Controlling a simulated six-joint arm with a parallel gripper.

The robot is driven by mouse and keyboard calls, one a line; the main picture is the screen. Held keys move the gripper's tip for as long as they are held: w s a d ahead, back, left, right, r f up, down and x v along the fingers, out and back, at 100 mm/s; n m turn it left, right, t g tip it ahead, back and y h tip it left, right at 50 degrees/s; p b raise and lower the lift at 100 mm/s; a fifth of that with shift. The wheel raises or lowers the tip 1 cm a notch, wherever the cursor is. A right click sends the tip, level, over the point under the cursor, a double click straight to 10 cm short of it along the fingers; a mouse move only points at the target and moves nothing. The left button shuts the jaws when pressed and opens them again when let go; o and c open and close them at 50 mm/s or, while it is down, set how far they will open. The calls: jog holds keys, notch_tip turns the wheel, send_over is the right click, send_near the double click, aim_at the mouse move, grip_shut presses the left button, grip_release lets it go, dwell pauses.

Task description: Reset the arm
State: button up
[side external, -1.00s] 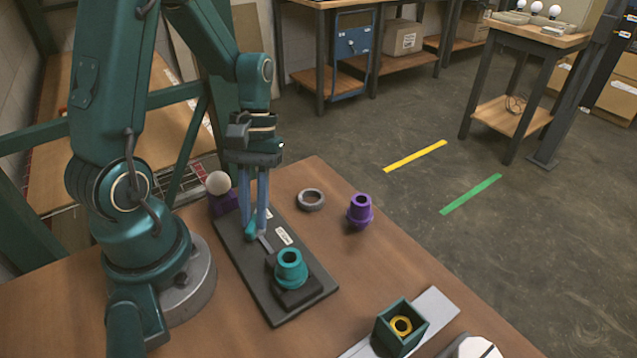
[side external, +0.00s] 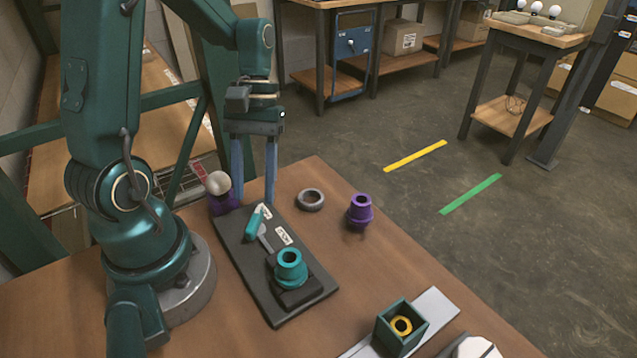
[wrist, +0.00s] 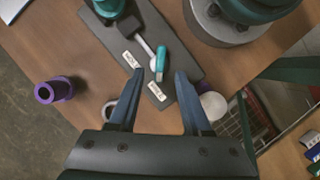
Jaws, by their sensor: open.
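My gripper (side external: 254,200) is open and empty, its two blue fingers pointing down above the back end of a dark board (side external: 312,303). In the wrist view the fingertips (wrist: 159,74) are spread apart, with a teal handle (wrist: 160,63) in line between them. In the side view the teal handle (side external: 256,220) and its grey lever (side external: 265,242) lie on the board, apart from the fingers. A teal lamp part (side external: 291,270) stands upright on a black block at the board's front end.
A white bulb (side external: 218,183) on a purple piece is close left of the fingers. A grey ring (side external: 311,199) and purple socket (side external: 360,212) lie right of the board. A green box (side external: 402,322) with a yellow ring stands front right. Bare tabletop lies between.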

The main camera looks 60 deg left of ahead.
jog(key=shift+a+r, duration=0.1)
jog(key=shift+r, duration=0.2)
